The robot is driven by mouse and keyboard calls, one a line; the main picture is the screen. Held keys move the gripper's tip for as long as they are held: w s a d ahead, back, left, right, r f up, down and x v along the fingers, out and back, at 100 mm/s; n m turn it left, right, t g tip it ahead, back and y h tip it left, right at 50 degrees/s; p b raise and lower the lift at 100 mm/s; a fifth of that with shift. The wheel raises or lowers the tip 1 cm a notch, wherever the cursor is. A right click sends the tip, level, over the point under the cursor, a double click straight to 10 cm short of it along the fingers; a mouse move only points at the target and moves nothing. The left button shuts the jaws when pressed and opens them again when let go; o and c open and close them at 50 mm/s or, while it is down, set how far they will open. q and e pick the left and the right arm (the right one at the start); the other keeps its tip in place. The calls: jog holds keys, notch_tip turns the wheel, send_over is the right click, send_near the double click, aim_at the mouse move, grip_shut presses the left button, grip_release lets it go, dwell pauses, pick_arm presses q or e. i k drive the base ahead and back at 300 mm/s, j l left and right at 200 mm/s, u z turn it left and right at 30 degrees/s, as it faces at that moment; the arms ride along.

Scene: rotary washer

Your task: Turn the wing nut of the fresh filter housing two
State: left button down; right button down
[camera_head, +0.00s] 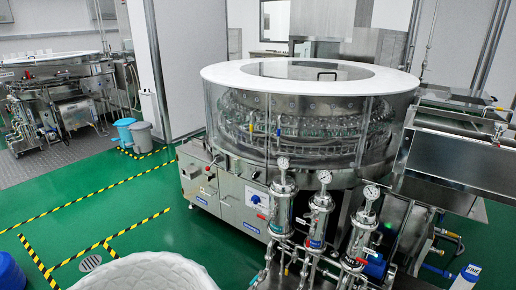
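Three upright steel filter housings stand in front of the washer: a left one (282,212), a middle one (319,222) and a right one (360,238). Each has a round pressure gauge on top, such as the left gauge (282,163). Small labels show on the housings, but I cannot read which one is the fresh filter housing. The wing nuts are too small to make out. Neither of my grippers is in view.
The round rotary washer (307,130) with a white top rim fills the middle. Pipes and valves crowd around the housings. A white quilted object (145,272) is at the bottom left. Blue and grey bins stand farther back. The green floor (110,210) at left is clear.

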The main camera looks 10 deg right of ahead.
aim_at(313, 216)
jog(key=i+l+z, duration=0.35)
jog(key=i+l, duration=0.2)
jog(key=l, duration=0.25)
jog(key=i+l+z, duration=0.4)
jog(key=i+l, duration=0.2)
jog(key=i, duration=0.05)
